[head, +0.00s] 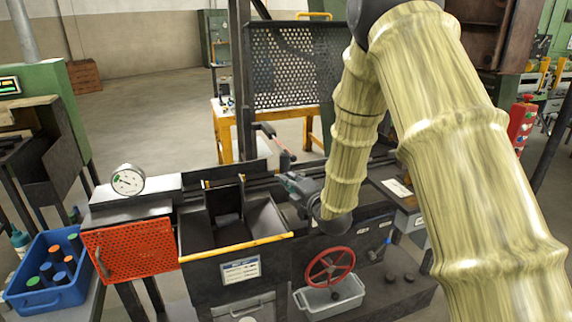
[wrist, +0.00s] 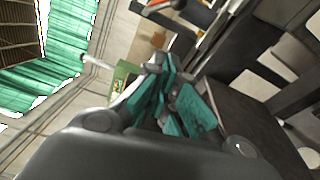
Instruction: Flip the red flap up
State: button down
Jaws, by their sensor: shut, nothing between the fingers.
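The red flap, a perforated orange-red panel (head: 130,248) with a grey handle at its left, hangs on the front of the machine at the left in the head view. My gripper (head: 290,183) is to the right of the flap, above the machine bed and beyond the dark chute, well apart from the flap. Its fingers, with teal pads, show in the wrist view (wrist: 170,98) and are shut with nothing held. The flap does not clearly show in the wrist view.
A dial gauge (head: 128,180) stands above the flap. A dark chute with a yellow front edge (head: 237,249) lies between flap and gripper. A red handwheel (head: 330,266) is at the front. A blue crate (head: 46,292) of capped bottles sits left of the flap.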

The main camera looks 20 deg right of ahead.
jog(key=w+d+p, duration=0.1)
jog(key=w+p, duration=0.5)
jog(key=w, duration=0.3)
jog(key=shift+w+d, duration=0.3)
jog(key=shift+d, duration=0.1)
jog(key=shift+w+f, duration=0.1)
jog(key=shift+f, duration=0.1)
dwell(0.4)
jog(key=shift+d+r+n+b, duration=0.1)
jog(key=shift+d+n+b, duration=0.1)
jog(key=shift+n+b, duration=0.25)
